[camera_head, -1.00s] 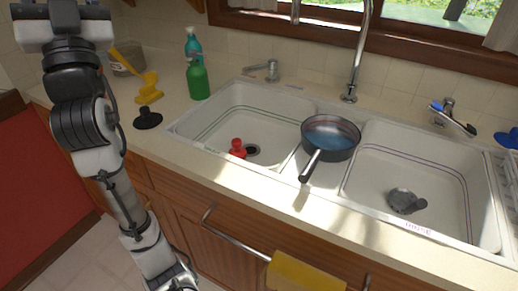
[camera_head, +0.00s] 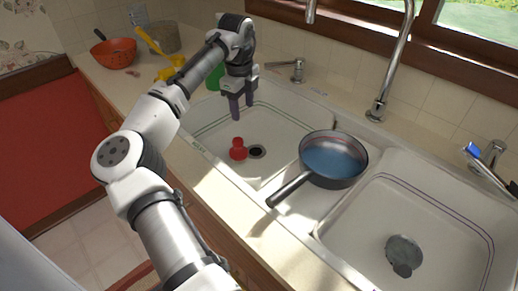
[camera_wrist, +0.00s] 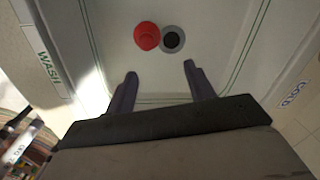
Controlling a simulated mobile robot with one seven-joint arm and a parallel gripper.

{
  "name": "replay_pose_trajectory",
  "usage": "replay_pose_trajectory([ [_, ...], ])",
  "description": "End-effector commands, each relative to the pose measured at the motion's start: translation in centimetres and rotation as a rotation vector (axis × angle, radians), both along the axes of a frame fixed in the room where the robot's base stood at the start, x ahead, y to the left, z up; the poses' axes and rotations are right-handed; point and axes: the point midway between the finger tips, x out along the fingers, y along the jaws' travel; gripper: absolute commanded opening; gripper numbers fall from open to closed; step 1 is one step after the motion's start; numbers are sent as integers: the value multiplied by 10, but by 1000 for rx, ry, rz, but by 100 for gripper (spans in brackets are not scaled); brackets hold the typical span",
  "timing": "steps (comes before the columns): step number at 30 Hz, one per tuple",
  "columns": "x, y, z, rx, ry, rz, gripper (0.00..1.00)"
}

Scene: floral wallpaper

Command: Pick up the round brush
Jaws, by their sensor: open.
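A small red object with a rounded knob (camera_head: 238,149), which looks like the round brush, stands in the left sink basin beside the drain. Its bristles cannot be made out. The wrist view shows it from above as a red disc (camera_wrist: 147,36), just left of the dark drain. My gripper (camera_head: 243,107) points down over the left basin, open and empty, above and apart from the red object. In the wrist view the red object lies beyond the fingertips (camera_wrist: 160,70), a little left of the midline between them.
A dark pan (camera_head: 334,160) with blue inside sits on the divider, its handle over the front edge. The right basin holds a grey round piece (camera_head: 403,252). A tall faucet (camera_head: 395,65) rises behind. A red-orange bowl (camera_head: 113,54), a pot (camera_head: 163,38) and yellow items stand at the back left.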

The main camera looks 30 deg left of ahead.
Motion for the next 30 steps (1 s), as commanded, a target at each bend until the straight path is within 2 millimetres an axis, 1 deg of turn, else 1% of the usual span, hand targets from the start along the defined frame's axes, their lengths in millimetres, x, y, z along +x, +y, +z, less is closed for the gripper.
replay_pose_trajectory([
  [1,-8,7,-1,2,33,2,54],
  [5,-15,12,-12,0,65,0,54],
  [8,-16,12,-30,-1,65,-1,54],
  [12,-15,11,-58,-1,63,-2,54],
  [15,-15,11,-75,-1,62,-2,54],
  [18,-15,11,-85,-1,60,-2,54],
  [23,-15,12,-93,0,60,-1,54],
  [26,-17,16,-103,1,61,-1,54],
  [30,-19,19,-123,0,60,-1,54],
])
